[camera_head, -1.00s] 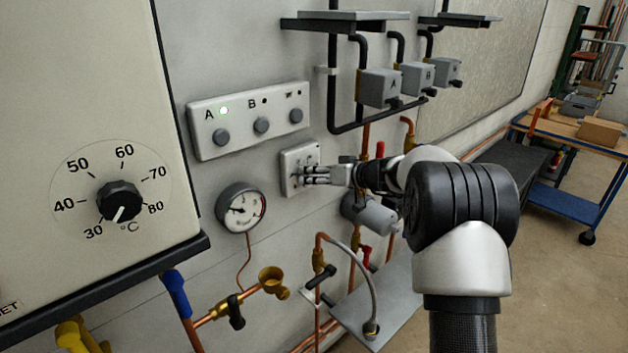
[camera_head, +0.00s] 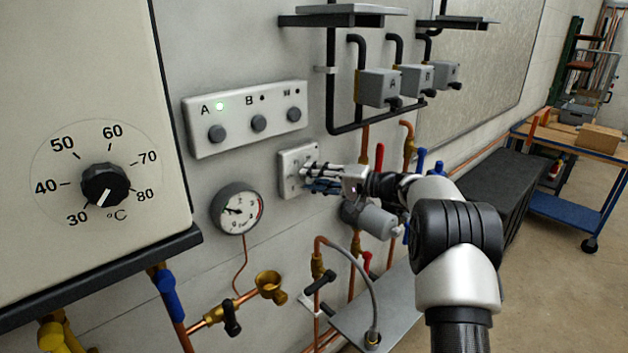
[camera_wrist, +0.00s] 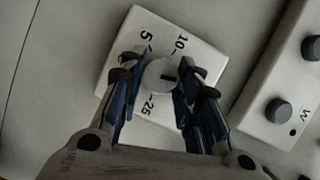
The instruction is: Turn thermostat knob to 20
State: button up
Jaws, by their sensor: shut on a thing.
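The thermostat (camera_head: 288,161) is a small white square plate on the wall below the A/B/W button panel. In the wrist view the plate (camera_wrist: 136,22) shows the marks 5, 10 and 25; the marks between 10 and 25 are hidden behind the right finger. Its round pale knob (camera_wrist: 158,74) has a short dark pointer line facing right, towards that finger. My gripper (camera_wrist: 158,82) has its blue-padded fingers on both sides of the knob and is shut on it. In the head view my gripper (camera_head: 308,178) reaches the plate from the right and covers the knob.
The button panel (camera_head: 246,119) with a green lamp lit at A is just above. A pressure gauge (camera_head: 237,209) is at lower left. A large dial (camera_head: 106,185) on a boiler front is farther left. Pipes and a grey pump (camera_head: 377,221) lie below my wrist.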

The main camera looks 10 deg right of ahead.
jog(key=m+t+y, duration=0.1)
jog(key=m, duration=0.3)
jog(key=shift+f, duration=0.2)
jog(key=shift+m+t+y+b, duration=0.4)
jog(key=shift+m+t+y, duration=0.1)
jog(key=shift+m, duration=1.3)
jog(key=o, duration=1.1)
jog(key=shift+c, duration=0.2)
jog(key=v, duration=1.2)
jog(key=shift+f, duration=0.15)
